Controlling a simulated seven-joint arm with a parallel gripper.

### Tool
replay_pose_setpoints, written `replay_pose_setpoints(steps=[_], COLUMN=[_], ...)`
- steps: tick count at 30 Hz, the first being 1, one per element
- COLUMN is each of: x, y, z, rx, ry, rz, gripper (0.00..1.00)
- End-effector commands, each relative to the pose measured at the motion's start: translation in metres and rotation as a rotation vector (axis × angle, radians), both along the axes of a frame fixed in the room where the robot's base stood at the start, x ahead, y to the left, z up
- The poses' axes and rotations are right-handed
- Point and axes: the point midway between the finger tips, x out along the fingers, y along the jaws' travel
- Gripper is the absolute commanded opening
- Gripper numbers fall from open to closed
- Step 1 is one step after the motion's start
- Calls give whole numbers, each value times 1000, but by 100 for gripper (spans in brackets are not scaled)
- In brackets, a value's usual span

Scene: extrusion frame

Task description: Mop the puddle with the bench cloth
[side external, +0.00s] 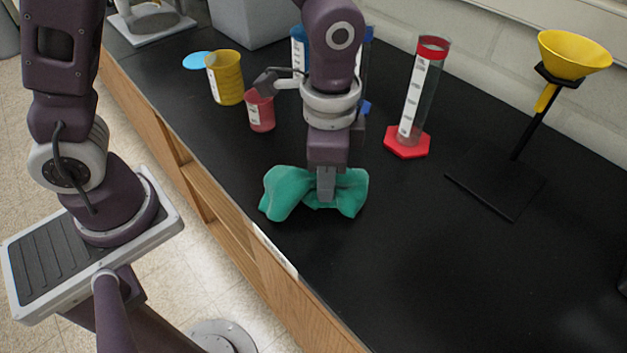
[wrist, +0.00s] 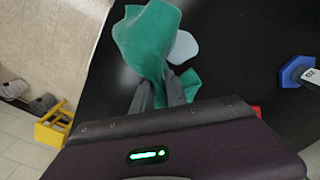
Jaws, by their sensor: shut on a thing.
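The green bench cloth (side external: 284,192) is bunched in my gripper (side external: 326,192), low over the black bench near its front edge. Its two sides bulge out around the fingers; I cannot tell whether it touches the bench. The wrist view also shows the cloth (wrist: 148,38), between and beyond the fingers of my gripper (wrist: 163,90). A flat, pale patch (wrist: 185,48) lies just beside the cloth there. A flat light-blue round patch (side external: 194,61) lies at the far left of the bench in the side view. I cannot tell which patch is the puddle.
A yellow beaker (side external: 228,78) and a red beaker (side external: 261,112) stand behind and left of the cloth. A red-based cylinder (side external: 408,142) and a stand with a yellow funnel (side external: 572,55) are to the right.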

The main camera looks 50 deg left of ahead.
Motion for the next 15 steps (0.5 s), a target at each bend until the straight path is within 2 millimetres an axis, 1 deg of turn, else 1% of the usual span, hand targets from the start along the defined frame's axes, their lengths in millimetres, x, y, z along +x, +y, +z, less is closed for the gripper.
replay_pose_setpoints(steps=[3, 15], x=[11, 10], y=[1, 39], z=[-1, -8], rx=[0, 0], ry=[0, 0], rz=[3, 3], gripper=[0, 0])
